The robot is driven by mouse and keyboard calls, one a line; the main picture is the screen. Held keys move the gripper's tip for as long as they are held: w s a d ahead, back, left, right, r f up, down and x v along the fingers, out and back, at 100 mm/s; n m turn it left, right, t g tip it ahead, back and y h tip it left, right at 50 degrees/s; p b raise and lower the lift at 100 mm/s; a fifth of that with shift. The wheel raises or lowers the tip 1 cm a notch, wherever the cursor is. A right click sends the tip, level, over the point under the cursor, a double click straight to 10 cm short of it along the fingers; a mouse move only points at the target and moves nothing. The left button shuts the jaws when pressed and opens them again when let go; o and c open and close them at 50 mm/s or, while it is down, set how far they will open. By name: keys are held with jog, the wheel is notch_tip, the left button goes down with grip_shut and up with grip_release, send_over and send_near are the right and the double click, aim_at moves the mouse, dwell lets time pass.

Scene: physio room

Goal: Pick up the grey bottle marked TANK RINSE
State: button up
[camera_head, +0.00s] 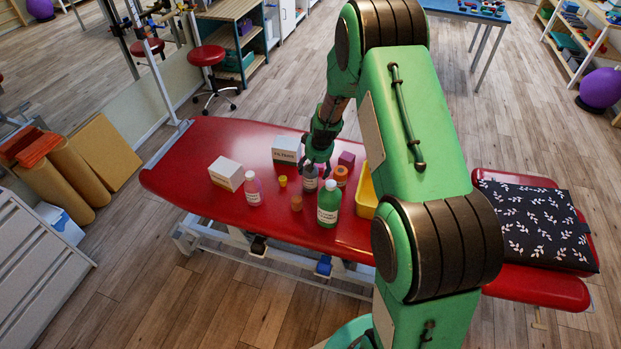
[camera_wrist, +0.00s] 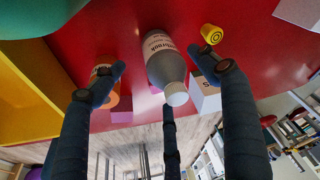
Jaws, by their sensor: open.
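A grey bottle (camera_head: 309,180) with a white cap (camera_wrist: 176,92) stands on the red treatment table (camera_head: 190,188), partly hidden by my gripper in the head view. In the wrist view the grey bottle (camera_wrist: 165,62) lies in the middle, between my spread fingers. Its label is only partly readable, ending in "nbrook"; I cannot make out TANK RINSE. My gripper (camera_head: 319,163) is open and empty, pointing down over the bottle. I cannot tell whether any finger touches it.
A yellow tray (camera_head: 365,196) stands right.

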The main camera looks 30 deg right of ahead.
aim_at(311, 177)
jog(key=shift+x, duration=2.4)
jog(key=shift+w+b+x, duration=0.1)
jog(key=shift+b+x, duration=0.25)
jog(key=shift+x, duration=0.95)
jog(key=shift+w+b+x, duration=0.15)
jog(key=shift+b+x, duration=0.2)
jog(key=shift+x, duration=1)
jog(key=shift+r, duration=0.1)
jog(key=shift+s, duration=0.1)
jog(key=shift+c, duration=0.5)
jog(key=c, duration=1.6)
jog(key=shift+c, duration=0.2)
jog(key=shift+r, duration=0.1)
jog(key=shift+r+p, duration=0.75)
jog(key=shift+r, duration=4.2)
jog(key=shift+c, duration=0.2)
